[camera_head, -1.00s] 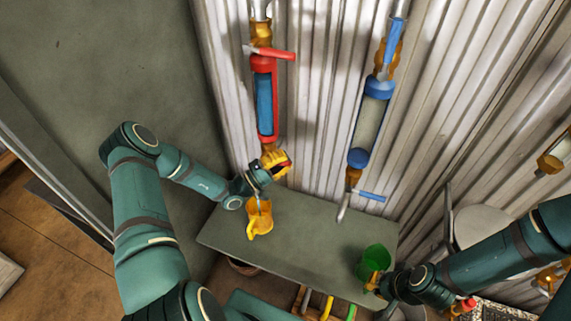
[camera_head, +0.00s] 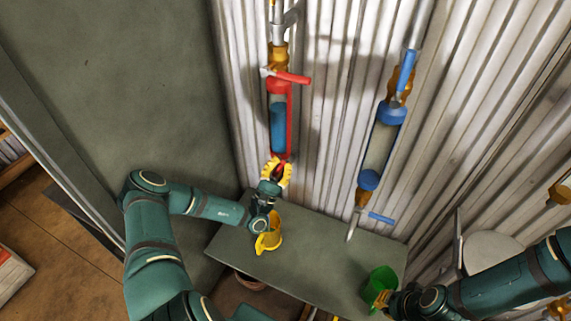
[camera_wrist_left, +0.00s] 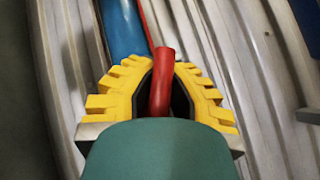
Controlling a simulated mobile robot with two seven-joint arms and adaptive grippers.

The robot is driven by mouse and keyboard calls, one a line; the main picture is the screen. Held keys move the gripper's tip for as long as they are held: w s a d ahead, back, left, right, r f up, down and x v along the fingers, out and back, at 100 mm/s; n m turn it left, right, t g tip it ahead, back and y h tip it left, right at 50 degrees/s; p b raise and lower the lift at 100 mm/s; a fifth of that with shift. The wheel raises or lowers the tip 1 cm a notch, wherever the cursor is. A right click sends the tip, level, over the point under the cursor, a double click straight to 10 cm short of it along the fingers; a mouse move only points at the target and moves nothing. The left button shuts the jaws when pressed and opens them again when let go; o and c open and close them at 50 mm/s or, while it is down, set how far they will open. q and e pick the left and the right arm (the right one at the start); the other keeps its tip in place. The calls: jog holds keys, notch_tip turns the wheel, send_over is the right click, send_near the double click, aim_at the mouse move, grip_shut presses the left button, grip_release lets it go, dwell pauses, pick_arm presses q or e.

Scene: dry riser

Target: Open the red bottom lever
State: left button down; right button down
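The red bottom lever (camera_wrist_left: 162,80) stands between the yellow fingers of my left gripper (camera_wrist_left: 160,72) in the left wrist view. The fingers curve in close on both sides of it and appear shut on it. In the head view my left gripper (camera_head: 277,165) is at the foot of the red-framed tube (camera_head: 279,118) and largely hides the lever. Blue liquid fills the lower part of this tube; the upper part looks empty. A yellow jug (camera_head: 271,238) stands on the table just below, partly behind my left wrist. My right gripper (camera_head: 382,298) is at a green cup (camera_head: 380,281); its grip is unclear.
A red top lever (camera_head: 293,78) sits above the red tube. A blue-capped tube (camera_head: 379,148) with a blue bottom lever (camera_head: 381,219) is to the right. The grey table (camera_head: 315,258) is clear between jug and cup. Corrugated wall (camera_head: 330,110) stands close behind the tubes.

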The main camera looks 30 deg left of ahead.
pick_arm(q)
jog(key=shift+a+n+y, duration=0.25)
jog(key=shift+n+y, duration=0.65)
jog(key=shift+n, duration=0.1)
jog(key=shift+y, duration=0.3)
jog(key=c, duration=0.9)
grip_release()
jog(key=shift+s+t, duration=0.1)
jog(key=shift+t, duration=0.2)
jog(key=v, duration=1.2)
jog(key=shift+a+r, duration=0.1)
jog(key=shift+a, duration=0.05)
